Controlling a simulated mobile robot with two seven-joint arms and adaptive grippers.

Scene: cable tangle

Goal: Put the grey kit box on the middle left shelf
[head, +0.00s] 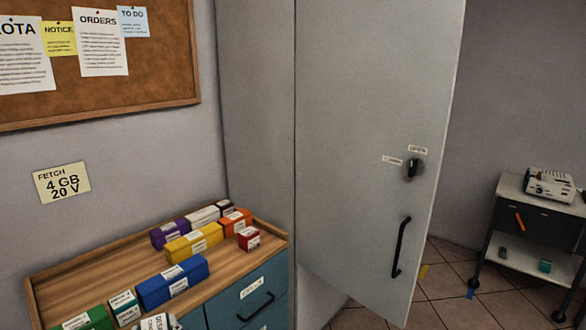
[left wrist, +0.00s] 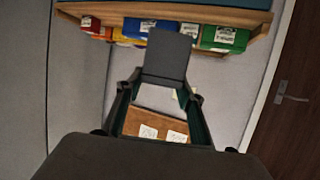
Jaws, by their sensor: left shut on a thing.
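My left gripper (left wrist: 165,88) shows in the left wrist view. Its two dark fingers are shut on a plain dark grey block (left wrist: 167,55), which I take to be the grey kit box; no label shows on the face I see. In the head view neither gripper is clearly in sight. A pale labelled thing (head: 158,322) is cut off at the bottom edge there, and I cannot tell what it is. A tall grey cabinet door (head: 365,130) with a black handle fills the middle of the head view. No shelf inside it shows.
A wooden-topped drawer unit (head: 110,279) at lower left carries several boxes, among them a blue box (head: 173,284) and a yellow box (head: 194,243). A trolley (head: 513,187) with a white device stands at right. Tiled floor (head: 455,300) is open between door and trolley.

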